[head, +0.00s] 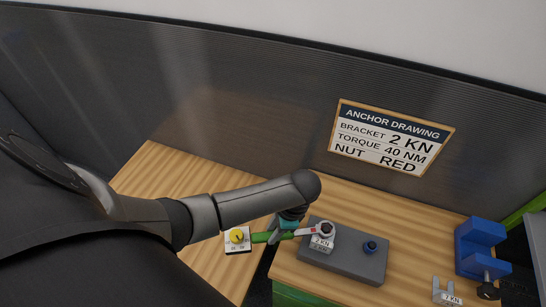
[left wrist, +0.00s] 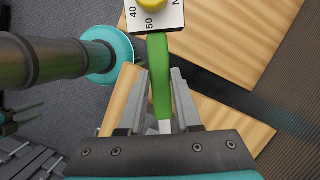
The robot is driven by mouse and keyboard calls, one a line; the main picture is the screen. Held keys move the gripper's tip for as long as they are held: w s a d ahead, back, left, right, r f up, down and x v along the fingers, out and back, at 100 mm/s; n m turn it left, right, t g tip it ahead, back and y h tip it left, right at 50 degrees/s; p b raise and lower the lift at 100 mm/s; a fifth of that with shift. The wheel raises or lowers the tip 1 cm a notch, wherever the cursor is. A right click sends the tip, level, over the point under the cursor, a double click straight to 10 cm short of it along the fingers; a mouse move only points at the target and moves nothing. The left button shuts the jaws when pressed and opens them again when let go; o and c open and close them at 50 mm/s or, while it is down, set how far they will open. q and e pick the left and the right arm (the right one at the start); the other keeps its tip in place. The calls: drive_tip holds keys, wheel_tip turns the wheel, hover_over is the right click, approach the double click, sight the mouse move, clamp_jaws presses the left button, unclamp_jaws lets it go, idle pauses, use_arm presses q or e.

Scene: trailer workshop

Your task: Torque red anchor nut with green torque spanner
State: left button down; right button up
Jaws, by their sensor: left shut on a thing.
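The green torque spanner (head: 262,238) lies level above the bench, its handle to the left and its silver ring head at the right. The ring head is at the top of the 2 KN bracket (head: 321,243); I cannot tell how far it is seated. The red anchor nut is not clearly visible there. A scale plate with a yellow knob (head: 237,236) is at the handle end. My left gripper (head: 284,233) is shut on the spanner. In the left wrist view the green handle (left wrist: 160,75) runs between the fingers.
The bracket stands on a grey plate (head: 347,265) with a blue nut (head: 370,246) on its right. A 7 KN bracket (head: 447,292) and a blue vise (head: 480,247) are further right. The ANCHOR DRAWING sign (head: 391,137) hangs behind. A gap separates the two wooden bench tops.

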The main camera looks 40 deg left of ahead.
use_arm(q)
drive_tip(key=shift+f, duration=0.1)
drive_tip(key=shift+f+b, duration=0.7)
drive_tip(key=shift+f, duration=0.3)
drive_tip(key=shift+w+a+m+t+y+b, duration=0.1)
drive_tip(key=shift+w+a+m+t+b, duration=0.5)
drive_tip(key=shift+w+m, duration=1.95)
drive_tip(key=shift+w+a+m+t+y+b, duration=0.15)
drive_tip(key=shift+w+m+t+b, duration=0.85)
drive_tip(key=shift+w+m, duration=1.55)
drive_tip(key=shift+w+a+m+t+y+b, duration=0.1)
drive_tip(key=shift+w+a+m+t+b, duration=0.3)
drive_tip(key=shift+w+m+b, duration=2)
drive_tip(key=shift+w+n+p, duration=0.5)
drive_tip(key=shift+w+p, duration=0.3)
drive_tip(key=shift+p, duration=0.4)
